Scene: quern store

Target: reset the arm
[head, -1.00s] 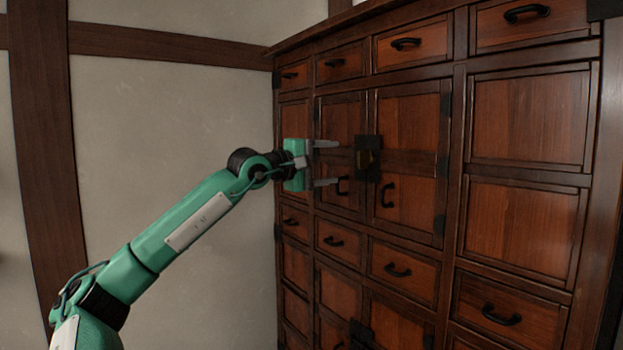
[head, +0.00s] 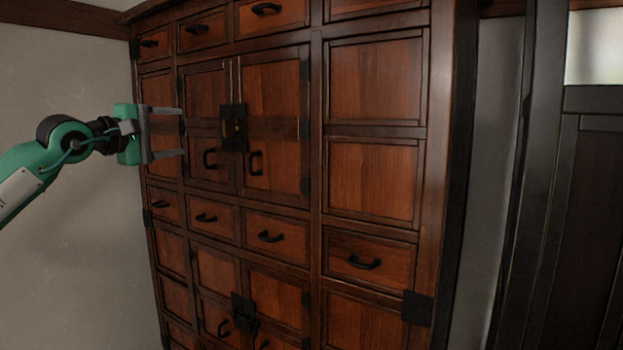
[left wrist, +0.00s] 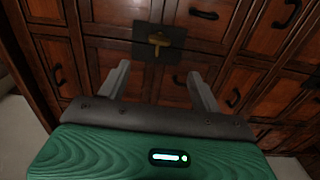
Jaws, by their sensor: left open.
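My left gripper (head: 168,133) is green with two grey fingers, held out at the left in the head view. Its fingers are apart with nothing between them, and they point at the wooden cabinet (head: 375,80). In the left wrist view the open fingers (left wrist: 160,85) frame the cabinet front, with a dark lock plate (left wrist: 143,40) and its brass-coloured piece ahead of them. The same lock plate shows in the head view (head: 233,127), right of the fingertips, where the cabinet doors meet. I cannot tell the exact gap to the cabinet. My right gripper is not in view.
The cabinet has several drawers and doors with black handles (head: 270,237), all looking shut. A second lock plate (head: 243,308) sits lower down. A pale wall (head: 60,75) is at the left. A dark panelled door or screen (head: 590,210) stands at the right.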

